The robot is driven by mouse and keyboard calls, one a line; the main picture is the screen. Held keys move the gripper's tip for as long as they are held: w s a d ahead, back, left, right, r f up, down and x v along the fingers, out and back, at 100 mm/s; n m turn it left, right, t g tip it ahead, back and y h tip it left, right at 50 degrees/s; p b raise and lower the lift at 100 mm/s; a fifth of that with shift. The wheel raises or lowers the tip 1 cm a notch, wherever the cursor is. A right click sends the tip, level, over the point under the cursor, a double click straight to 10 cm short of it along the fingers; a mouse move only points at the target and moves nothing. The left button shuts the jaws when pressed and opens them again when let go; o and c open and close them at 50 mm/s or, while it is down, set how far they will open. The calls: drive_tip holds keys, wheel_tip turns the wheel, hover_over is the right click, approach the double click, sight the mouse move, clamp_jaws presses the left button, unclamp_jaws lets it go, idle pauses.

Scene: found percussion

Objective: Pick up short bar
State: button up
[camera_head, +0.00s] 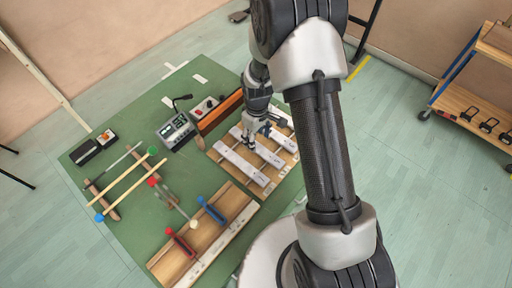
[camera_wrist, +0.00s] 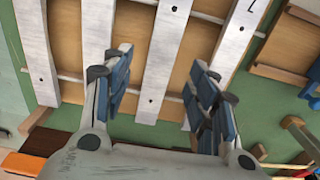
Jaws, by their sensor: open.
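Several pale metal bars lie side by side on a wooden frame (camera_head: 223,143) on the green mat. The bar at the left in the head view (camera_head: 240,163) looks longest; a shorter one lies at the far right (camera_head: 284,115). In the wrist view, a bar (camera_wrist: 165,60) runs between my fingers, a bar marked "L" (camera_wrist: 240,40) is at right, and another (camera_wrist: 35,50) is at left. I cannot tell which is the short bar. My gripper (camera_head: 256,140) is open and empty over the bars, its fingers (camera_wrist: 160,88) apart on either side of the middle bar.
An orange-brown box (camera_head: 218,112) and a grey device (camera_head: 176,131) stand beyond the frame. Mallets and sticks (camera_head: 128,180) lie left. Red and blue handled pieces (camera_head: 211,209) stand in front. A wooden cart (camera_head: 470,105) is at right.

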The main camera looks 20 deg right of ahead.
sight(264, 153)
wheel_tip(264, 153, down, 4)
drive_tip(key=shift+w+a+f+b, duration=0.1)
drive_tip(key=shift+a+b, duration=0.05)
drive_tip(key=shift+b, duration=0.5)
drive_tip(key=shift+c, duration=0.2)
clamp_jaws()
